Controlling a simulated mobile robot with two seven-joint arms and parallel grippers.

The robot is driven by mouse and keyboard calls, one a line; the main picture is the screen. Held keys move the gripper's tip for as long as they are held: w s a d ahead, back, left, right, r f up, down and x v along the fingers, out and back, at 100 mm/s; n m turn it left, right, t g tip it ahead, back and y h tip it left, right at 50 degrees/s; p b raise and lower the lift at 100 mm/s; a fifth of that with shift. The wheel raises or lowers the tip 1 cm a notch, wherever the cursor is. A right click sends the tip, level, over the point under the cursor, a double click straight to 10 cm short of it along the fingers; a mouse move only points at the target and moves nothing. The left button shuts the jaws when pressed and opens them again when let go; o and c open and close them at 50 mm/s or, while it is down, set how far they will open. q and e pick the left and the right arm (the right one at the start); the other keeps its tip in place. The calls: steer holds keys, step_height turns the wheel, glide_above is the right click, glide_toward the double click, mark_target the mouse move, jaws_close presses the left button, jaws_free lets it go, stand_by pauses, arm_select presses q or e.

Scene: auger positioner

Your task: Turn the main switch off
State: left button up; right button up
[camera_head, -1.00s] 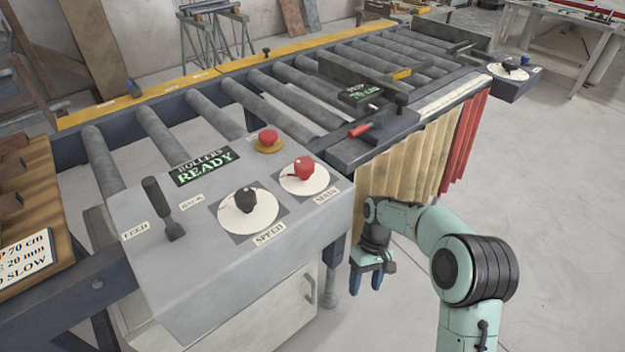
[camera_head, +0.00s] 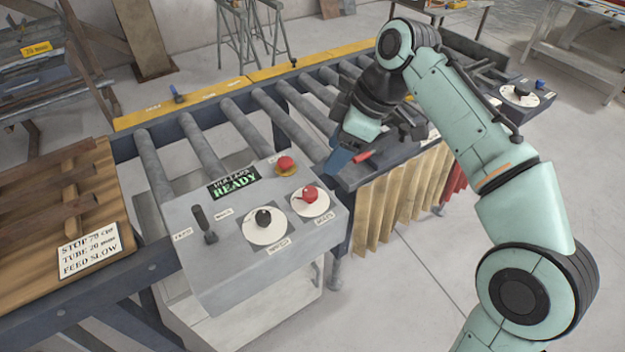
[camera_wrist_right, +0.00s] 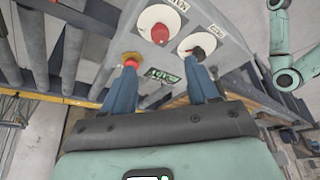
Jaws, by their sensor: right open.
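The main switch (camera_head: 310,196) is a red knob on a white round dial at the right of the grey control panel. It also shows in the right wrist view (camera_wrist_right: 160,33), ahead of the fingers. My right gripper (camera_head: 337,162) is above the panel's back right corner, behind the main switch in the head view. In the right wrist view its two blue fingers (camera_wrist_right: 165,76) are apart with nothing held between them. The knob appears beyond the fingertips; I cannot tell the exact gap. My left gripper is not in view.
A red mushroom button (camera_head: 285,164) on a yellow base is close beside the right gripper. A black speed knob (camera_head: 263,218) and a black lever (camera_head: 203,224) are further left. The display (camera_head: 233,183) reads "ROLLERS READY". A red-handled clamp (camera_head: 364,156) is right of the fingers.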

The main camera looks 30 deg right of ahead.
mark_target(310, 191)
steer(key=b+x, duration=0.2)
steer(key=x, duration=0.8)
steer(key=shift+s+f, duration=0.15)
steer(key=shift+f, duration=0.1)
steer(key=shift+x, duration=0.8)
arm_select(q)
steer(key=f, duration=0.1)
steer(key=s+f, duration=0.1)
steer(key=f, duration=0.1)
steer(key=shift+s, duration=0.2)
arm_select(e)
steer(key=c, duration=1)
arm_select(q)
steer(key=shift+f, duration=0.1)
